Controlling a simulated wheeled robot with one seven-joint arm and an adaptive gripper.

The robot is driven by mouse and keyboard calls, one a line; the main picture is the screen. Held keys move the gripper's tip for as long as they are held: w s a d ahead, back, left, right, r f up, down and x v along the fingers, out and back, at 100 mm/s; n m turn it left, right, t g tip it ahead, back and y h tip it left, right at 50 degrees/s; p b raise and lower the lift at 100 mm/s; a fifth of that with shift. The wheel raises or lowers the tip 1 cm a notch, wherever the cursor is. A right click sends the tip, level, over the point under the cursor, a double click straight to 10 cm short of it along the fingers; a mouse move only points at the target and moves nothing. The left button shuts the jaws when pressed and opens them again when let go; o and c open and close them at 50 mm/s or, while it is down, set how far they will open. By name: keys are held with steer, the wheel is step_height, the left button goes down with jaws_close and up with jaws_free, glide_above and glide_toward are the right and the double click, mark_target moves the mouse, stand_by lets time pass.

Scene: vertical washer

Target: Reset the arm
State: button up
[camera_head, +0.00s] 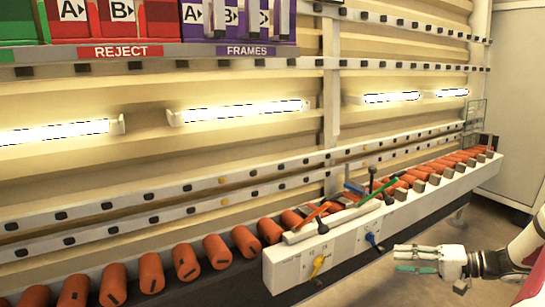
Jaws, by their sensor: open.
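My gripper (402,259) shows at the lower right, at the end of my white arm, pointing left. Its fingers are open and I see nothing held between them. It is in free space in front of the conveyor (345,246), apart from it. The arm comes in from the right edge, and part of it is outside the picture.
The conveyor with orange rollers (186,261) runs along the wall. Its white front panel carries a yellow handle (319,264) and a blue handle (373,240). Red REJECT bins (120,25) and purple FRAMES bins (237,22) stand on a shelf above. Floor shows below the arm.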

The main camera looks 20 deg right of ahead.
steer(key=a+r+n+g, duration=0.2)
steer(key=a+r+g, duration=0.25)
steer(key=a, duration=0.45)
steer(key=a+r+n+g+h, duration=0.1)
steer(key=a+r+n+g, duration=0.15)
steer(key=a+r, duration=0.5)
steer(key=a+r+n+g, duration=0.1)
steer(key=a+r+g, duration=0.3)
steer(key=a, duration=0.7)
steer(key=s+a+r+n+g+h, duration=0.2)
steer(key=s+a+r+h, duration=0.25)
steer(key=s+a, duration=0.55)
steer(key=s+f+t+h, duration=0.15)
steer(key=s+h, duration=0.25)
steer(key=s, duration=0.7)
step_height(320, 180, up, 35)
steer(key=n+t+p, duration=0.1)
steer(key=t+p, duration=0.3)
steer(key=p, duration=2.9)
steer(key=shift+f, duration=0.2)
